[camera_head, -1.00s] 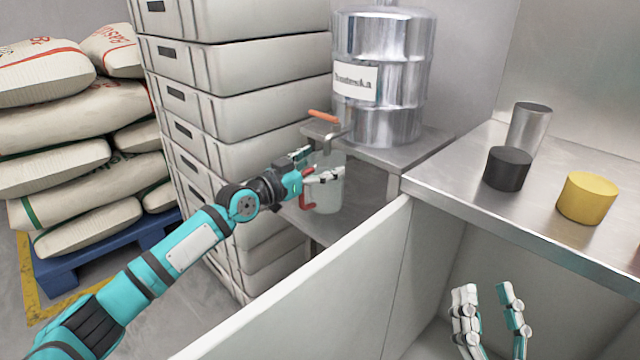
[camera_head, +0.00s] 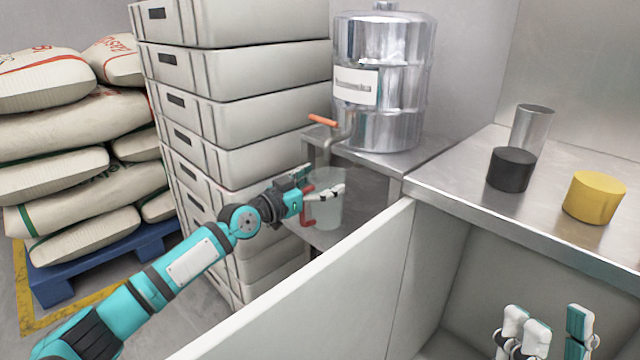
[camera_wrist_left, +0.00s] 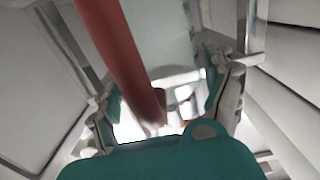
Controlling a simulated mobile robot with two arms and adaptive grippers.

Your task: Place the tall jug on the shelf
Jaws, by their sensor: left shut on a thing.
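The tall jug (camera_head: 328,210) is pale and translucent with a red handle. It is upright below the tap of the steel drum, at the metal stand's lower shelf (camera_head: 353,190); I cannot tell whether its base touches the shelf. My left gripper (camera_head: 318,188) is shut on the jug. In the left wrist view the jug's red handle (camera_wrist_left: 118,45) runs between the fingers, with the pale body behind it. My right gripper (camera_head: 545,330) is open and empty at the lower right, in front of the open cabinet.
The steel drum (camera_head: 385,85) with an orange-handled tap (camera_head: 322,120) stands on the stand's top. Stacked grey crates (camera_head: 235,90) rise close to the left arm. A cabinet panel (camera_head: 310,300) is in front. The counter (camera_head: 455,185) holds a black cylinder, a yellow cylinder and a metal cup.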

